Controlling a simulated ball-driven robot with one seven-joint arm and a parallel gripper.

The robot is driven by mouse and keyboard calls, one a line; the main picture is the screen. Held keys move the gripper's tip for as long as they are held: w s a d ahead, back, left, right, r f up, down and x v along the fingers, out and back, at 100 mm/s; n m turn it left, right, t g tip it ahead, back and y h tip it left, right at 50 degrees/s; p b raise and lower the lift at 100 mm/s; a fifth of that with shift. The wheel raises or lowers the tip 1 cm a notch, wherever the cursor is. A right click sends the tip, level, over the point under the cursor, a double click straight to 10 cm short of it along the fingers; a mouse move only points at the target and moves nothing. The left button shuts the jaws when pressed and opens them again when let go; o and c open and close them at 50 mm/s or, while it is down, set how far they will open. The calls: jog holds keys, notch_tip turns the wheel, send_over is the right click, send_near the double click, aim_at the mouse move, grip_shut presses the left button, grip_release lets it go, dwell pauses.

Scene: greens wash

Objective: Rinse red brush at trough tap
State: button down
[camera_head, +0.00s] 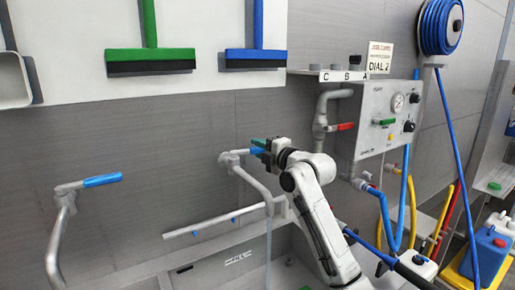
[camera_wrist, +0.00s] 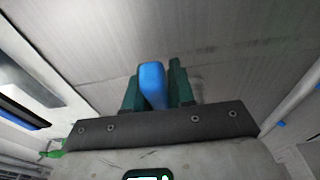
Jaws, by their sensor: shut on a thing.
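My gripper (camera_head: 260,147) is at the right-hand tap (camera_head: 232,158) above the trough (camera_head: 208,270). In the wrist view, the green fingers of my gripper (camera_wrist: 156,88) are shut on the tap's blue lever (camera_wrist: 152,82), one finger on each side. In the head view, part of the blue lever (camera_head: 236,151) shows left of the fingers.
A second tap with a blue lever (camera_head: 102,180) stands at the left. A green squeegee (camera_head: 150,55) and a blue squeegee (camera_head: 256,55) hang on the wall. A dosing panel (camera_head: 385,115), hose reel (camera_head: 438,25) and blue container (camera_head: 487,255) are at right.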

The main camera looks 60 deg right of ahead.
jog(key=shift+f+h, duration=0.1)
jog(key=shift+h, duration=0.2)
jog(key=c, duration=1)
grip_release()
jog(key=shift+c, duration=0.2)
jog(key=shift+s, duration=0.1)
jog(key=b+v, duration=0.3)
jog(key=v, duration=0.7)
jog(key=shift+s+a, duration=0.25)
jog(key=shift+s, duration=0.1)
jog(key=shift+o, duration=1.2)
